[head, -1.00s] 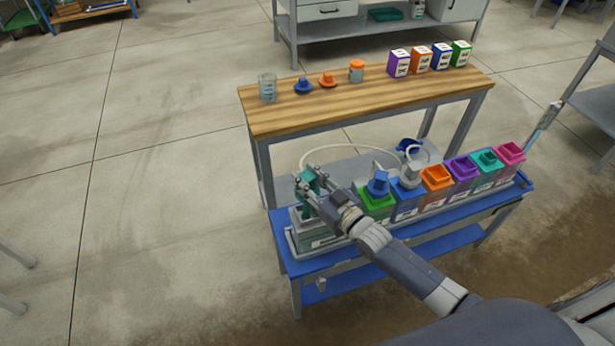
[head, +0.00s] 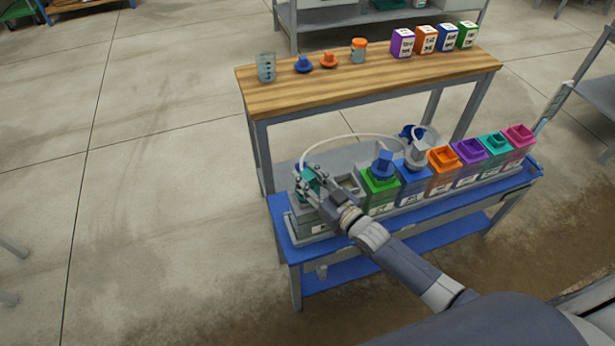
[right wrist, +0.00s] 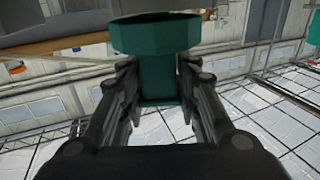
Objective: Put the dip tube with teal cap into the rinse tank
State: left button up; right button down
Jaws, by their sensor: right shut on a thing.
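My right gripper (head: 308,180) is shut on the teal cap (head: 306,186) of the dip tube. The cap's wide teal rim (right wrist: 157,36) and narrower body (right wrist: 160,82) show between the fingers in the right wrist view. The cap is at the leftmost grey tank (head: 312,228), which looks like the rinse tank. The tube below the cap is hidden, so I cannot tell how deep it is or whether the cap touches the tank. My left gripper is not in view.
To the right stand a grey open neck (head: 346,188), a green tank (head: 380,184) with a blue cap (head: 382,163), and several coloured tanks. A pale hose (head: 350,137) arcs behind. A wooden bench (head: 360,85) with beakers, loose caps and boxes stands behind.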

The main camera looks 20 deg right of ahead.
jog(key=c, duration=1.1)
grip_release()
jog(key=v, duration=1.2)
